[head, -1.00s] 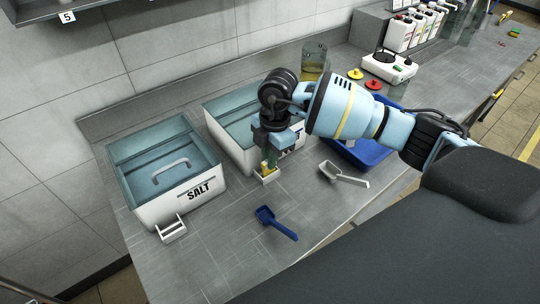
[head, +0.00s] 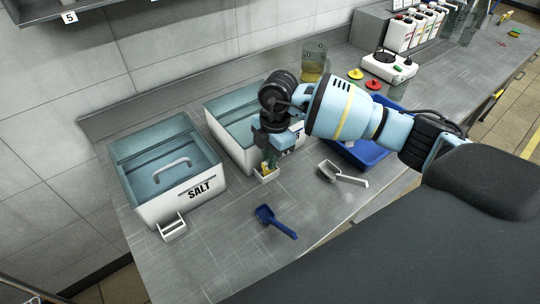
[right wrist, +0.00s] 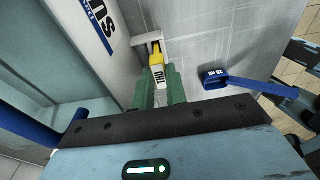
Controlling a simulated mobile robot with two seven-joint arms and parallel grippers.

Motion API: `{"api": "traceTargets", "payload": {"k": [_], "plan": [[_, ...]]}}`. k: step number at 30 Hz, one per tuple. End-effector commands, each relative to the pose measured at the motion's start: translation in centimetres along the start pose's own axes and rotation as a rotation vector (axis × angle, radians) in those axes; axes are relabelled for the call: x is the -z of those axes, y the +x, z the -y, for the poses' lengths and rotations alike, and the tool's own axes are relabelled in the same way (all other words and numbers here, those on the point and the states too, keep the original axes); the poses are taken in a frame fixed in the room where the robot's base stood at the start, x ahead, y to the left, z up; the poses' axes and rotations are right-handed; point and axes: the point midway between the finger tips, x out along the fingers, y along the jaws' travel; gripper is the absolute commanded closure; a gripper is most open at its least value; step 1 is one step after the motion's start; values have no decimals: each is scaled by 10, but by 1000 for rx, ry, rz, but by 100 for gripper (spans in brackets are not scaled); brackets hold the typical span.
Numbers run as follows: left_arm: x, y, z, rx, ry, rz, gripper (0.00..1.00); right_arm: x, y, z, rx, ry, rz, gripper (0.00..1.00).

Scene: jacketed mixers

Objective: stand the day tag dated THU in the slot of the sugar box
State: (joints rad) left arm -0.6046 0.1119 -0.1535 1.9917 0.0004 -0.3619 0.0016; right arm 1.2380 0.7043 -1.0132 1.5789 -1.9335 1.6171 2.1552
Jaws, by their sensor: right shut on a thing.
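The sugar box (head: 228,148) is a white, open-looking box with a teal interior, behind my right gripper. Its lettering is partly visible in the right wrist view (right wrist: 101,22). A small white slot holder (head: 266,176) sticks out at its front foot. My right gripper (head: 268,163) points down just above this holder. Its green fingers are shut on the yellow day tag (right wrist: 156,63), whose white face reads THU (right wrist: 158,76). The tag's far end is at the holder (right wrist: 146,42), between its walls; how deep it sits cannot be told. My left gripper is not in view.
The salt box (head: 160,207) with its own empty-looking slot holder (head: 172,230) stands to the left. A blue scoop (head: 274,221) and a white scoop (head: 342,175) lie on the grey counter (head: 225,255). A blue tray (head: 362,152) is behind the right arm.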

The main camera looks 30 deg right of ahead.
Motion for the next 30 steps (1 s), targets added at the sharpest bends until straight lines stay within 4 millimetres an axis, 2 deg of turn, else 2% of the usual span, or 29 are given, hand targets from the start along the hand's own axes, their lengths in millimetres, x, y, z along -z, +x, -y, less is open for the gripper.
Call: {"api": "traceTargets", "payload": {"k": [10, 11, 16, 28, 29, 30], "plan": [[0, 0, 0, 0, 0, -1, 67, 0, 1, 0, 0, 0, 0, 100], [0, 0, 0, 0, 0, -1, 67, 0, 1, 0, 0, 0, 0, 82], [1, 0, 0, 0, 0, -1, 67, 0, 0, 0, -1, 0, 0, 61], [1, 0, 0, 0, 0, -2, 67, 0, 0, -1, -4, 0, 0, 61], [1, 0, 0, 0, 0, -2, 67, 0, 0, -1, -4, 0, 0, 64], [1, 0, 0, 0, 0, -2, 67, 0, 0, -1, -4, 0, 0, 59]]}}
